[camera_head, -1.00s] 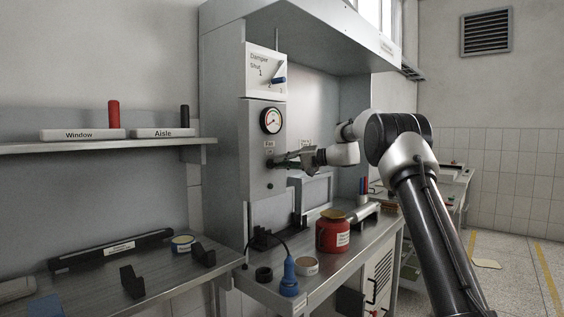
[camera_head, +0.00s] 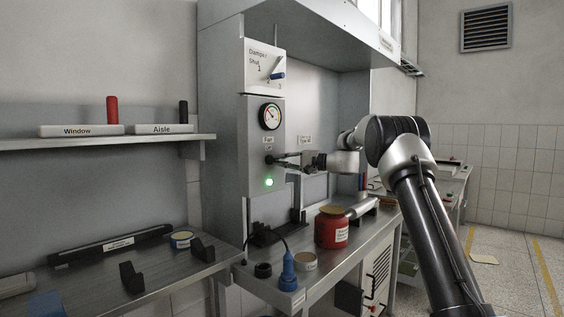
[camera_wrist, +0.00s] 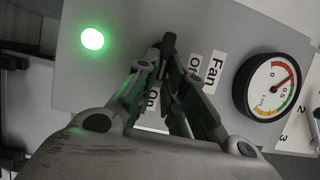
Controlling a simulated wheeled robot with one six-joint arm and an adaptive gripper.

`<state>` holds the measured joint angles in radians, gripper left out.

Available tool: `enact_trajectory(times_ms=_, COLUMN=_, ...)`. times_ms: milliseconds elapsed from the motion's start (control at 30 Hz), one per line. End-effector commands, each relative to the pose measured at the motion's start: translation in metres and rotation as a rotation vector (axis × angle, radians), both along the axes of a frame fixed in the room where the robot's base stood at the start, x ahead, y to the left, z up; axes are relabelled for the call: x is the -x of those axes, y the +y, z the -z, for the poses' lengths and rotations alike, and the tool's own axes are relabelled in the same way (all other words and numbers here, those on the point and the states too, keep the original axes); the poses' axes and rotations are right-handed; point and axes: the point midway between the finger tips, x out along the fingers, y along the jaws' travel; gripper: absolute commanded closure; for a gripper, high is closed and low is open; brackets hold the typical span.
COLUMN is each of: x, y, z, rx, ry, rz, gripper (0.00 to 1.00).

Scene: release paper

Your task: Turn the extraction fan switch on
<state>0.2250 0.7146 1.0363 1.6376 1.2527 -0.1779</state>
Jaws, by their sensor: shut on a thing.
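The fan switch (camera_wrist: 169,44) is a small dark lever on the grey panel (camera_head: 249,125), beside the labels reading "Fan" and "On" in the wrist view. My gripper (camera_wrist: 166,62) has its fingertips closed around the lever. In the head view my gripper (camera_head: 276,160) reaches the panel from the right, below the gauge. The green lamp (camera_wrist: 92,39) is lit on the panel, and it also glows in the head view (camera_head: 269,182). The lever's base is partly hidden by my fingers.
A round gauge (camera_head: 270,116) sits above the switch, under a damper plate (camera_head: 262,62) with a blue-handled lever. The left shelf (camera_head: 80,146) is apart.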

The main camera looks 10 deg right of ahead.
Motion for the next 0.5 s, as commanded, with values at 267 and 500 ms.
enact_trajectory(times_ms=267, x=-0.0004, y=-0.0012, z=0.0008, rx=0.000, ry=0.002, rz=0.003, gripper=0.74)
enact_trajectory(times_ms=500, x=-0.0002, y=-0.0005, z=0.0005, rx=0.000, ry=0.001, rz=0.001, gripper=0.67)
